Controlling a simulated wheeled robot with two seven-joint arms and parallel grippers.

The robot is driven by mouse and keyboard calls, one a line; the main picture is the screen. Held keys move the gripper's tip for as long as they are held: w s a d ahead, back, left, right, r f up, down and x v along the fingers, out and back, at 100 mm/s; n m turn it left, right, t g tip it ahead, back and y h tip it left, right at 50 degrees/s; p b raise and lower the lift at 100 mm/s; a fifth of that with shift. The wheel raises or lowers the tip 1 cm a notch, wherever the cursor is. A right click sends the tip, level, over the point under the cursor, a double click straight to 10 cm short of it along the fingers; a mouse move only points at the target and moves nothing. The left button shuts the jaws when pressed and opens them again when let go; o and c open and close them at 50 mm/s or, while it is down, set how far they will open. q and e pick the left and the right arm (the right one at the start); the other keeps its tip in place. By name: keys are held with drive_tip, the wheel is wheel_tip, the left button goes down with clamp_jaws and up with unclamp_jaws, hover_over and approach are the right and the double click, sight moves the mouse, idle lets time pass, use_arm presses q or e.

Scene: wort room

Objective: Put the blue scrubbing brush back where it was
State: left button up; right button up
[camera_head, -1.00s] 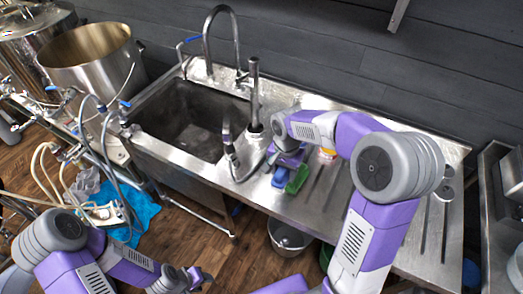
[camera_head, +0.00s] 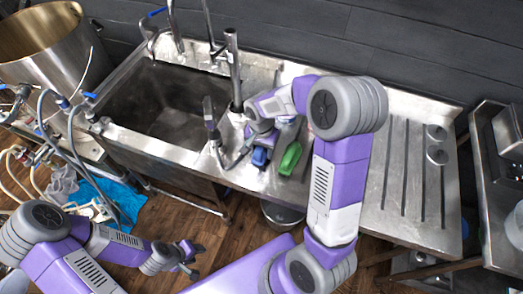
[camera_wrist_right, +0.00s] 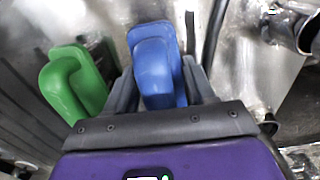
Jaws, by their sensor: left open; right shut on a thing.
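The blue scrubbing brush (camera_head: 260,157) is at the steel counter, just right of the sink; in the right wrist view its blue handle (camera_wrist_right: 158,68) stands between the fingers. My right gripper (camera_head: 264,140) is shut on it, and I cannot tell whether the brush touches the counter. My left gripper (camera_head: 187,262) is open and empty, low over the floor in front of the counter.
The sink basin (camera_head: 165,105) lies to the left, with a tap and an upright steel pipe (camera_head: 233,70) at its right edge. A hose with a spray handle (camera_head: 212,125) is close left of my right gripper. The grooved drainboard (camera_head: 405,180) at right is mostly clear.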

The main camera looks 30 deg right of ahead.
drive_tip(key=shift+w+f, duration=0.1)
drive_tip(key=shift+f, duration=0.2)
drive_tip(key=shift+f, duration=0.2)
drive_tip(key=o, duration=1.2)
drive_tip(key=shift+r, duration=0.2)
wheel_tip(320, 180, up, 12)
drive_tip(key=p, duration=0.2)
drive_tip(key=shift+p, duration=0.4)
